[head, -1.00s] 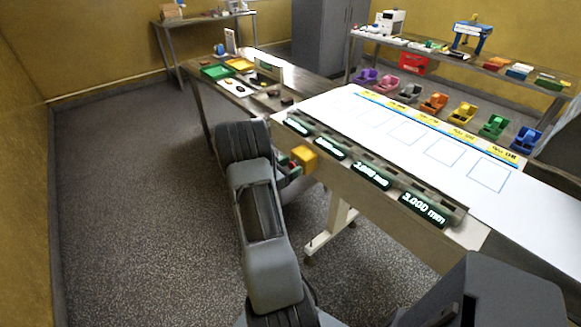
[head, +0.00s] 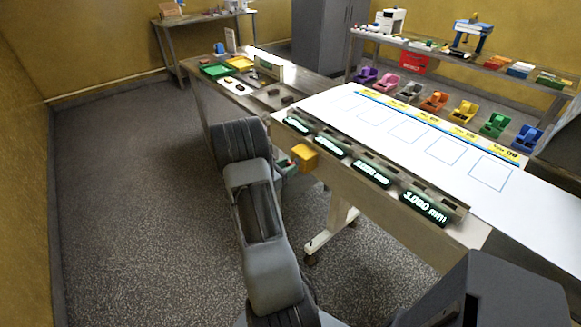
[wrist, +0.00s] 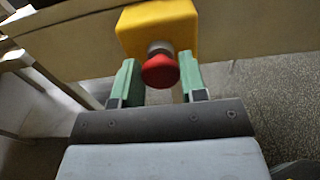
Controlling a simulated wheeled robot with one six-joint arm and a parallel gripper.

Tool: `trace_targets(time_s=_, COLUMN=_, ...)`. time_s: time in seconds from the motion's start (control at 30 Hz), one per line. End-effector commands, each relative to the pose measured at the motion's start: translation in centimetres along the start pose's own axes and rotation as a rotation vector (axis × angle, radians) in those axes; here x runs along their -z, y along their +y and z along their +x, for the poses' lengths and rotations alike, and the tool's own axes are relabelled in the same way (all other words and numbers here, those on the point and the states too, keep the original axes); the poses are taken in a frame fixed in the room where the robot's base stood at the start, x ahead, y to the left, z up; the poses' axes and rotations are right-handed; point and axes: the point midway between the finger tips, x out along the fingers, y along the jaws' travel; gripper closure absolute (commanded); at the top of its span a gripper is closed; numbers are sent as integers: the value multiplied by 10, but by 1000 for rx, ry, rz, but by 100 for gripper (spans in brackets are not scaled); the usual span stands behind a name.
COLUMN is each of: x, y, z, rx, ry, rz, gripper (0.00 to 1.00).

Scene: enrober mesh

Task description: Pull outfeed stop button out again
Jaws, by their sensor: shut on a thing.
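The outfeed stop button (wrist: 160,71) is a red mushroom head on a short pale stem, set on a yellow box (wrist: 157,28). The yellow box also shows in the head view (head: 305,157), on the near side of the long table. My gripper (wrist: 159,62) has its two green fingers on either side of the red head, shut on it. A small gap seems to show beside the head in the wrist view, and the exact contact is hard to see. In the head view, my arm partly hides the gripper.
A table leg (head: 338,215) stands below. Grey floor (head: 130,190) is clear at left.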

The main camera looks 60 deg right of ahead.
Motion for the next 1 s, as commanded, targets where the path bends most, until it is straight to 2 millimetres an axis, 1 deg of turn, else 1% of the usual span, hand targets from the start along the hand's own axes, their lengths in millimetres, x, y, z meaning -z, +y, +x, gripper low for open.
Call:
trace_targets(time_s=0.13, x=1, y=0, z=-2, rx=-1, ry=2, rz=-3, gripper=100)
trace_targets(time_s=0.17, x=1, y=0, z=-2, rx=-1, ry=2, rz=-3, gripper=60)
trace_targets(time_s=0.4, x=1, y=-1, z=-1, rx=0, ry=2, rz=-3, gripper=37)
trace_targets(time_s=0.63, x=1, y=-1, z=0, rx=1, ry=1, rz=-2, gripper=36)
trace_targets(time_s=0.77, x=1, y=0, z=-7, rx=-1, ry=1, rz=-2, gripper=36)
trace_targets(time_s=0.87, x=2, y=0, z=-22, rx=-3, ry=1, rz=-2, gripper=36)
trace_targets(time_s=1.0, x=2, y=1, z=-50, rx=-5, ry=1, rz=-2, gripper=36)
